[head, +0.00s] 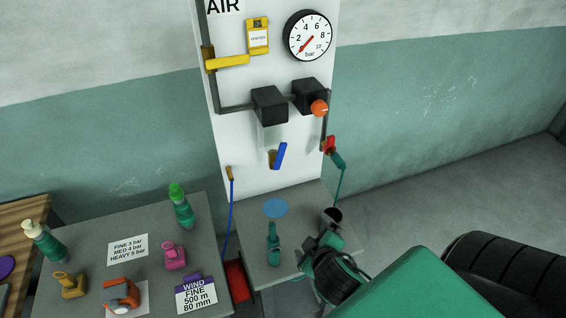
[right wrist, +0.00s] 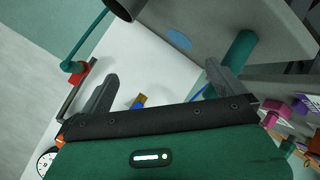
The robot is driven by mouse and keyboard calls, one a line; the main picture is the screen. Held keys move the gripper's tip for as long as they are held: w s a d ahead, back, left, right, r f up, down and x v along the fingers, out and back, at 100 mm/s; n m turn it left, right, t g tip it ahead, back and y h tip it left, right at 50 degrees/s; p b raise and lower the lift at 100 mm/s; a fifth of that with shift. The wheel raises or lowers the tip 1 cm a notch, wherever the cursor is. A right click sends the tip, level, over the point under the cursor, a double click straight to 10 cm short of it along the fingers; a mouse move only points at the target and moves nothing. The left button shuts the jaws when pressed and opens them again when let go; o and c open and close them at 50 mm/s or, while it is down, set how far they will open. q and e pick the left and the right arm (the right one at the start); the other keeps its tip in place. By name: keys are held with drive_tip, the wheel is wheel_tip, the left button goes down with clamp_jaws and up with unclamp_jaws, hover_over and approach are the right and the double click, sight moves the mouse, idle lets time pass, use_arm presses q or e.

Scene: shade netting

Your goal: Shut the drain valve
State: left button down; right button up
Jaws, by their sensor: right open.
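The drain valve appears to be the blue lever (head: 280,155) on a small brass body, under the black filter unit (head: 270,105) and its clear bowl on the white panel. The lever hangs steeply, slightly tilted. It also shows in the right wrist view (right wrist: 140,102), partly hidden by the gripper's black palm edge. My right gripper (head: 322,248) is below and right of the lever, apart from it, over the small grey table. In the right wrist view its two fingers (right wrist: 162,68) are spread with nothing between them. My left gripper is not in view.
A green bottle-like object (head: 273,245) and a blue disc (head: 275,208) are on the small table (head: 305,200). A dark cup (head: 332,215) stands near its right edge. A green hose (head: 340,180) hangs from a red fitting (head: 330,145).

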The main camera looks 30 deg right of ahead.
drive_tip(key=w+r+n+t, duration=0.5)
drive_tip(key=r+n+t, duration=0.1)
drive_tip(key=r, duration=0.4)
drive_tip(key=n+t+p, duration=0.1)
drive_tip(key=p, duration=0.4)
approach(281, 158)
drive_tip(key=shift+y, duration=0.4)
drive_tip(key=x, duration=0.6)
drive_tip(key=shift+w+d+r, duration=0.2)
drive_tip(key=shift+w+d, duration=0.1)
drive_tip(key=shift+d, duration=0.05)
drive_tip(key=shift+w+d+f, duration=0.15)
drive_tip(key=shift+w, duration=0.55)
